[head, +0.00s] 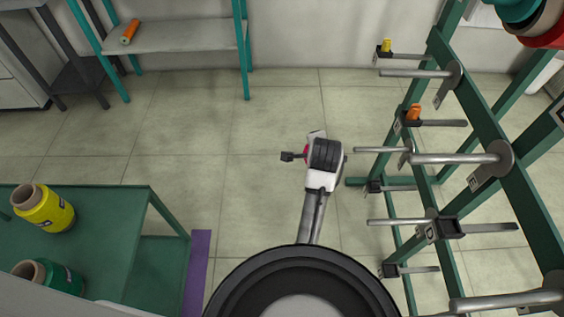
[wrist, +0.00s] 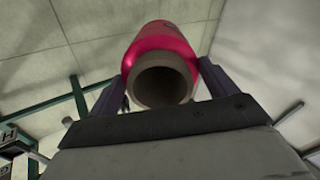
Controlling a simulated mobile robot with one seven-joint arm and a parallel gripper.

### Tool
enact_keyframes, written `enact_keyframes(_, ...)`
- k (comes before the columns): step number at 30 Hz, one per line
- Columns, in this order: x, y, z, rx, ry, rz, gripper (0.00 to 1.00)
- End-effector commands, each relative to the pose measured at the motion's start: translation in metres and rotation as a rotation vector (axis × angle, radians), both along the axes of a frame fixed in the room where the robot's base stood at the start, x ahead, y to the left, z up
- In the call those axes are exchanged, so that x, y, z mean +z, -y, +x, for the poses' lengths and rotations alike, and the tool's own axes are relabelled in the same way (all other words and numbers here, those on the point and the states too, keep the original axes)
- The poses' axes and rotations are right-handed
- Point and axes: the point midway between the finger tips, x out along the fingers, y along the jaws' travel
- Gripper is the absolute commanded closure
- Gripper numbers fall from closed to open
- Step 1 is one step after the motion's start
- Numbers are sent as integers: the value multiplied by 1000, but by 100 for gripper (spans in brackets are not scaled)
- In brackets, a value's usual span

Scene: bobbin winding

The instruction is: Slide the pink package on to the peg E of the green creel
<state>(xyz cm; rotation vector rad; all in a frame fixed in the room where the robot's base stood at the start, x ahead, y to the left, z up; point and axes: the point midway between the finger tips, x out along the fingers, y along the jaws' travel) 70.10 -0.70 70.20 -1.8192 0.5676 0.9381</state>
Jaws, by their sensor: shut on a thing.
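My gripper (head: 293,156) is in the middle of the head view, over open floor and left of the green creel. In the wrist view its two fingers are shut on the pink package (wrist: 168,45), with the open end of its brown tube facing the camera. In the head view only a small reddish bit of the package shows beside the wrist. The green creel (head: 513,190) stands at the right. Its peg E (head: 450,159) is a bare grey rod pointing left, with a tag that seems to read E below its base. The package is apart from the peg.
Other bare pegs (head: 400,222) stick out above and below peg E. Small yellow (head: 386,46) and orange (head: 413,112) pieces sit on the creel's far side. A green table (head: 110,215) at left holds yellow and green packages. A shelf (head: 190,37) stands behind.

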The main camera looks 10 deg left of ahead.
Motion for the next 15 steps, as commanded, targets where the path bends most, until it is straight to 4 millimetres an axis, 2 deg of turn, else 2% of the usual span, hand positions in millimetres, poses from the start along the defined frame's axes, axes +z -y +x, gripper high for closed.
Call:
enact_keyframes(6, 28, -10, -10, -322, 165, -23, 69)
enact_keyframes(15, 62, -23, -27, -691, 346, -103, 69)
